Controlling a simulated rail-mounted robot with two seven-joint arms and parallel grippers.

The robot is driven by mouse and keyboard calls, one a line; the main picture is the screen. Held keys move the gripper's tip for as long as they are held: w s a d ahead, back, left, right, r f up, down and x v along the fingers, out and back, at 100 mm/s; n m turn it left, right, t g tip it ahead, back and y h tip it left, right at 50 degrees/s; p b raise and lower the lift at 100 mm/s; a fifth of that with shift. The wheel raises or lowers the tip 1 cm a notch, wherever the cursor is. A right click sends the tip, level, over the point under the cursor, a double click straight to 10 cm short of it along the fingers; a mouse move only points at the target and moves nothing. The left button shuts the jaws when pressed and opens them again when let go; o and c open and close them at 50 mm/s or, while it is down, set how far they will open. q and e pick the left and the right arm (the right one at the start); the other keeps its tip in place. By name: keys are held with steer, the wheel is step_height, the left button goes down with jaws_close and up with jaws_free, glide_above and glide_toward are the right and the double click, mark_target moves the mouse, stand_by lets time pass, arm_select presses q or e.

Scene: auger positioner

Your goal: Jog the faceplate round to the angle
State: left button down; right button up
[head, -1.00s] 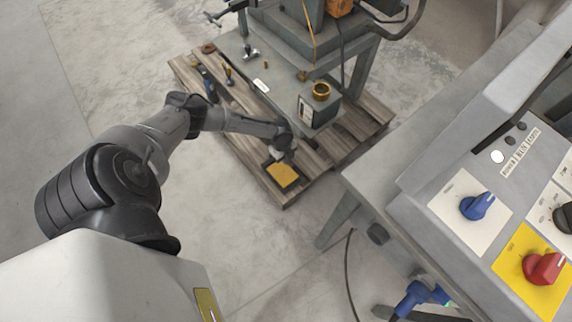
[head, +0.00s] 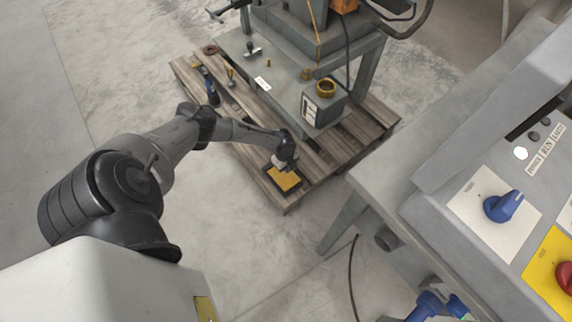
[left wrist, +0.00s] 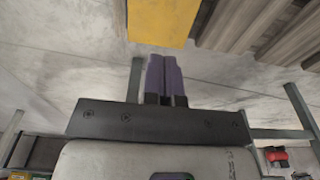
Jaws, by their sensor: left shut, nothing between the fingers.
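The faceplate cannot be made out in these views; only the lower part of the grey positioner machine (head: 312,42) shows at the top of the head view. A yellow pad in a dark frame, like a foot pedal (head: 284,180), lies on the pallet's near corner. My left gripper (head: 281,163) is just above or beside its far edge; contact cannot be told. In the left wrist view the purple fingers of my left gripper (left wrist: 165,74) are shut together and empty, with the yellow pad (left wrist: 163,20) ahead of them.
A grey console (head: 440,215) with a blue knob (head: 502,206) and a red knob (head: 566,276) fills the right side. The wooden pallet (head: 345,150) carries the machine, a screwdriver (head: 231,77) and other tools. Bare concrete floor (head: 270,240) lies in front.

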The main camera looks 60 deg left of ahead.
mark_target(288, 180)
arm_select(q)
steer(key=f+b, duration=0.1)
steer(key=f, duration=0.1)
steer(key=f+b, duration=0.2)
steer(key=f, duration=0.1)
steer(key=f+b, duration=0.1)
steer(key=f, duration=0.1)
steer(key=shift+w+d+f+b, duration=0.1)
steer(key=shift+d+f+b, duration=0.2)
steer(key=shift+d+f, duration=0.1)
arm_select(e)
step_height(288, 180, down, 6)
steer(key=shift+a+r, duration=0.15)
steer(key=shift+r, duration=0.1)
